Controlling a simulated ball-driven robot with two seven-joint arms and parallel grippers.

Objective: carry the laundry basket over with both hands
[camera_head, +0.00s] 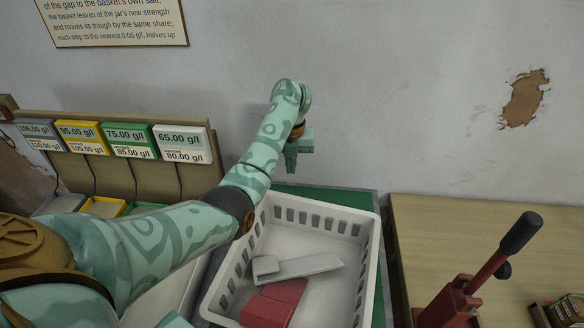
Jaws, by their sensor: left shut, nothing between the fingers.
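The white laundry basket (369,230) stands on a green surface right of the picture's middle, with slots along its walls. A grey flat piece (305,266) and a red block (272,304) lie inside it. My left arm reaches across from the left, over the basket's left side. My left gripper (291,166) is shut and empty, pointing down just beyond the basket's far rim, near the wall. It looks apart from the rim. My right gripper is not in view.
A rack with several concentration labels (128,140) and coloured trays (103,207) stands at the left. A wooden table (450,225) at the right bears a red lever device with a black handle (520,234). The wall (400,90) closes off the back; a sign (115,20) hangs there.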

